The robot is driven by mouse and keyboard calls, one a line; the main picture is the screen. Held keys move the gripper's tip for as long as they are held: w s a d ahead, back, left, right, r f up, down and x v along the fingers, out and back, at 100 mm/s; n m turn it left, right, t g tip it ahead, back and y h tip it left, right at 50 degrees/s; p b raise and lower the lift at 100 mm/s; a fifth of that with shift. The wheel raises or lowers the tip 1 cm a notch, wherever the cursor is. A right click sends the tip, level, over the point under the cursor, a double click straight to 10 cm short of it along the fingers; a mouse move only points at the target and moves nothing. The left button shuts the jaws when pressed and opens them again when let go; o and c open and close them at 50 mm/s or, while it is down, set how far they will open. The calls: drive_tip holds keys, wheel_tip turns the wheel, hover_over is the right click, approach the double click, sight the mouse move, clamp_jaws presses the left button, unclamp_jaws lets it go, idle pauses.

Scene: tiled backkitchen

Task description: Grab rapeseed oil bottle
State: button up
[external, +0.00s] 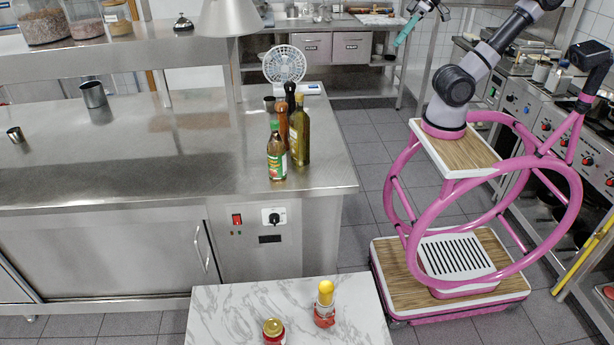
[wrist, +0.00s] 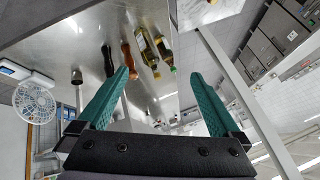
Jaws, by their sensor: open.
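A tall bottle of dark yellow-green oil (external: 300,135), likely the rapeseed oil, stands upright near the right end of the steel counter; its label is too small to read. It appears to be the bottle with a yellowish label in the wrist view (wrist: 148,52). A shorter bottle with a green and red label (external: 277,153) stands in front of it to the left. My gripper (wrist: 160,76) is open and empty, with teal fingers. In the external view it is raised at the top right, well away from the bottles.
A white fan (external: 285,64) stands behind the bottles on the steel counter (external: 190,170). A marble-topped table (external: 240,305) in front bears a red jar (external: 273,331) and a yellow-topped bottle (external: 325,304). Tiled floor lies between the counter and my base.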

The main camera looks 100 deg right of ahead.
sight(293, 126)
drive_tip(key=w+d+r+n+t+h, duration=0.1)
drive_tip(key=w+d+r+t+h, duration=0.3)
drive_tip(key=w, duration=0.7)
drive_tip(key=w+d+f+n+t, duration=0.1)
drive_tip(key=w+d+t, duration=0.2)
drive_tip(key=w+d, duration=0.55)
drive_tip(key=w+a+n+t+y, duration=0.2)
drive_tip(key=w+a+n+y, duration=0.25)
drive_tip(key=w, duration=0.25)
drive_tip(key=a+f+n+y, duration=0.2)
drive_tip(key=f+y, duration=0.1)
drive_tip(key=f, duration=1.4)
drive_tip(key=a+f+n+y, duration=0.2)
drive_tip(key=a+f+y, duration=0.15)
drive_tip(key=f, duration=1.35)
drive_tip(key=shift+g, duration=0.3)
drive_tip(key=x, duration=0.4)
drive_tip(key=shift+w+d+r, duration=0.2)
drive_tip(key=shift+w+d, duration=0.05)
drive_tip(key=shift+w, duration=0.05)
drive_tip(key=x, duration=0.5)
drive_tip(key=shift+w+d+r, duration=0.1)
drive_tip(key=shift+w+r, duration=0.05)
drive_tip(key=shift+w, duration=0.3)
